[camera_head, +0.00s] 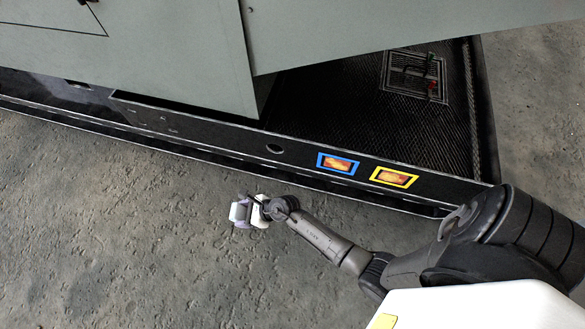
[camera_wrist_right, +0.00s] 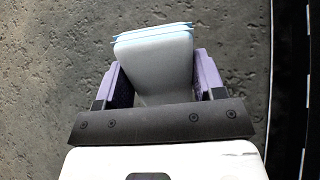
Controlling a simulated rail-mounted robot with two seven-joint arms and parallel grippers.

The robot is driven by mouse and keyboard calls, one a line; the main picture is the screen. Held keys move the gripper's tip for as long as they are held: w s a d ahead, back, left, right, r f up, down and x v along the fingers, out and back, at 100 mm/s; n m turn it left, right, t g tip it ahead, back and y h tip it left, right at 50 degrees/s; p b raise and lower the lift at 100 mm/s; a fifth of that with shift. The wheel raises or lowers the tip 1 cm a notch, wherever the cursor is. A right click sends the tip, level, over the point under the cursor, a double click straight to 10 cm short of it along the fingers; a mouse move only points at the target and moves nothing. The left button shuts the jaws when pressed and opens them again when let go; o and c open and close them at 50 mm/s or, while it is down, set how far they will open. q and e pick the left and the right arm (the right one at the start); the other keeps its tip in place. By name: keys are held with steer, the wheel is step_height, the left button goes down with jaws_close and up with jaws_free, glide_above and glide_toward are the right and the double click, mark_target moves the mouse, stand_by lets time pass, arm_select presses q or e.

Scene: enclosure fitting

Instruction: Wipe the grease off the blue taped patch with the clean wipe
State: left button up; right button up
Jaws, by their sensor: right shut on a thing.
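The blue taped patch (camera_head: 338,163) is on the dark front rail of the enclosure in the head view. An orange-brown smear shows inside its blue border. My right gripper (camera_head: 240,213) is over the concrete floor, to the left of and below the patch in the picture, and apart from it. In the right wrist view its purple-padded fingers are shut on a pale, whitish block with thin light-blue layers at its far end, which looks like the wipe (camera_wrist_right: 153,50). Whether the wipe is clean cannot be told. My left gripper is not in view.
A yellow taped patch (camera_head: 394,178) with a similar smear sits just right of the blue one on the same rail (camera_head: 230,133). Grey panels (camera_head: 130,40) overhang the left and top. A black mesh floor (camera_head: 330,100) with a grate (camera_head: 413,72) lies behind the rail. The concrete in front is clear.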

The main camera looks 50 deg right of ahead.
steer(key=d+f+m+t+h, duration=0.35)
steer(key=d+m+h, duration=0.2)
steer(key=d, duration=0.25)
steer(key=m+g+h, duration=0.5)
steer(key=m+h, duration=1)
steer(key=h, duration=0.2)
glide_toward(324, 160)
steer(key=shift+h, duration=0.35)
steer(key=shift+f+b+x, duration=0.15)
steer(key=shift+b+x, duration=0.25)
steer(key=shift+x, duration=0.9)
steer(key=shift+f+b+x, duration=0.15)
steer(key=shift+b+x, duration=0.2)
steer(key=shift+x, duration=0.95)
steer(key=shift+w, duration=0.1)
steer(key=shift+w+d, duration=0.3)
steer(key=shift+d, duration=0.3)
